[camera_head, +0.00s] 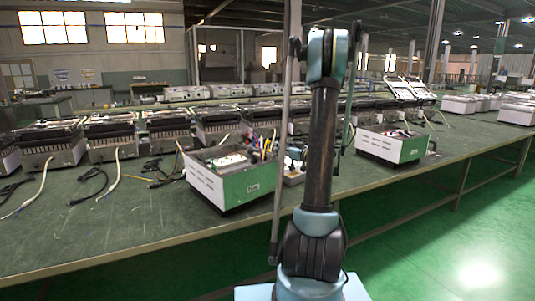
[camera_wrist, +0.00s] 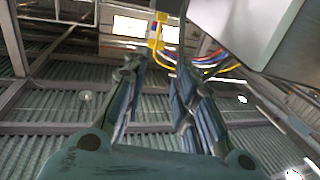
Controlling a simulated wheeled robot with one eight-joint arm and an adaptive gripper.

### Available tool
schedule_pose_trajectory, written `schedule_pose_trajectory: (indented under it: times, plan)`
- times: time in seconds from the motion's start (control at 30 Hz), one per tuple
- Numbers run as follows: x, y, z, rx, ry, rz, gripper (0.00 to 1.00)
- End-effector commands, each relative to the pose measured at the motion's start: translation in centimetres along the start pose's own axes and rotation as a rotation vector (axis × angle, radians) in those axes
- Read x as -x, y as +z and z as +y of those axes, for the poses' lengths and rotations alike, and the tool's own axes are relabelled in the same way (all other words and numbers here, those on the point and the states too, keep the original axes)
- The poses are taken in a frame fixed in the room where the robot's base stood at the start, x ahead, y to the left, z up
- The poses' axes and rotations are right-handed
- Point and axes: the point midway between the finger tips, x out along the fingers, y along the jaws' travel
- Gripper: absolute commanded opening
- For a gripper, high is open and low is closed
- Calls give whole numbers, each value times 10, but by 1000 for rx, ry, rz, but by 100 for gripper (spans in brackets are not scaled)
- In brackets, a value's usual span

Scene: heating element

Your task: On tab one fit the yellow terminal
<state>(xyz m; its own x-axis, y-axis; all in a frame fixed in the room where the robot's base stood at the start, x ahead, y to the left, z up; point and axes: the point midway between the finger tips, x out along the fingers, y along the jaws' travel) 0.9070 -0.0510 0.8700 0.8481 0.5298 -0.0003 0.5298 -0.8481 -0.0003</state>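In the wrist view my gripper (camera_wrist: 157,65) points upward in the picture, with its two fingers apart and nothing seen between them. A yellow wire with a yellow end piece (camera_wrist: 156,36) stands just beyond the fingertips, roughly in line with the gap. I cannot tell its depth or whether it touches a finger. Blue and red wires (camera_wrist: 215,62) run beside it at the right. In the head view, coloured wires (camera_head: 262,142) stand at the right end of an open white and green unit (camera_head: 232,176). My arm hides part of that area. Tab one cannot be made out.
A pale box-like part (camera_wrist: 245,30) fills the upper right of the wrist view, close to the right finger. In the head view, another white and green unit (camera_head: 392,146) stands to the right on the green bench (camera_head: 130,225). Loose cables lie at the left; the bench front is clear.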

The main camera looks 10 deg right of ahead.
Motion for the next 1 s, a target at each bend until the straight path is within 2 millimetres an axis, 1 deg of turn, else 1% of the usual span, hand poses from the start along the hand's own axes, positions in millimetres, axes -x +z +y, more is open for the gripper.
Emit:
schedule_pose_trajectory:
  times: [0.03, 0.1, 0.2, 0.53, 0.67, 0.8, 0.9, 1.0]
  plan:
    - [-10, 0, 0, 0, -2, 0, 26]
    - [-21, 0, -1, 0, -3, 0, 26]
    - [-33, 0, 0, 0, -2, 0, 26]
    - [-50, 1, 2, 0, 0, 0, 26]
    - [-65, 4, 6, 0, -1, 0, 26]
    - [-85, 4, 7, 0, -2, 0, 26]
    - [-92, 4, 8, 0, 1, -1, 26]
    - [-94, 4, 8, 0, 2, -1, 26]
